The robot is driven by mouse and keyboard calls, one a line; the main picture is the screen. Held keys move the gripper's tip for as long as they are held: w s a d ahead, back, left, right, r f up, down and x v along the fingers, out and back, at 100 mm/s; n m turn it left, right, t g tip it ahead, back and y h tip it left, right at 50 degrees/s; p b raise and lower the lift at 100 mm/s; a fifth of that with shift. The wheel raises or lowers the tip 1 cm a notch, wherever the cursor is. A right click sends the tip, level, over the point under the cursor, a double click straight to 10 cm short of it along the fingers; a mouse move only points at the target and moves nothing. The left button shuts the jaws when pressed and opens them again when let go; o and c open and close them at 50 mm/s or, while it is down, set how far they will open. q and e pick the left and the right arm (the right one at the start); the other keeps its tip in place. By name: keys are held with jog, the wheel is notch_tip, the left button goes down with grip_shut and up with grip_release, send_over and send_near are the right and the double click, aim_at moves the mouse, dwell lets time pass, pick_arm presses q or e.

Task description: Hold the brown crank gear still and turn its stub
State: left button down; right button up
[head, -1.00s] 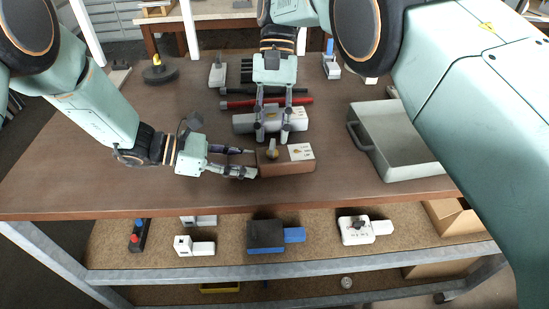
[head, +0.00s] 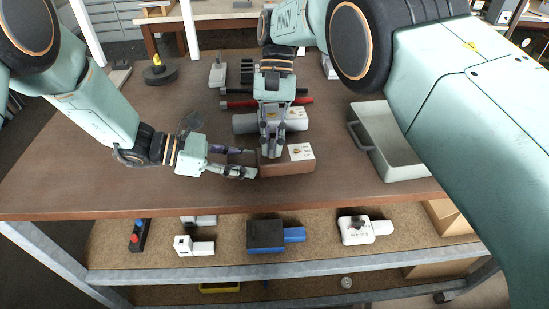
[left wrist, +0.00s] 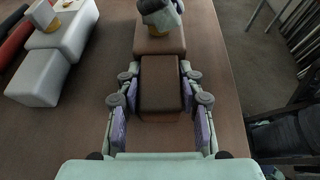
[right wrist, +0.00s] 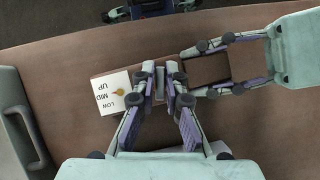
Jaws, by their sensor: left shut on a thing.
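The brown crank gear (head: 290,167) is a box near the table's front edge, with a white plate (right wrist: 115,92) marked LOW, MID and UP at its right end in the head view. A yellow pointer (right wrist: 119,92) lies over the plate, near MID. My left gripper (head: 249,164) is shut on the gear's left end, one finger on each side, as the left wrist view shows. My right gripper (right wrist: 160,78) points down over the gear's top with its fingertips close together at the stub. The fingers largely hide the stub, and I cannot tell if they grip it.
A grey gear box (head: 242,124) lies just behind the brown one, with black and red bars (head: 297,100) beyond. A grey tray (head: 400,173) stands to the right. A lower shelf holds several switch boxes.

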grip_shut()
jog(key=n+h, duration=0.1)
jog(key=n, duration=0.2)
jog(key=shift+h, duration=0.3)
jog(key=n+h, duration=0.1)
jog(key=n, duration=0.2)
jog(key=shift+h, duration=0.3)
jog(key=o, duration=0.5)
grip_release()
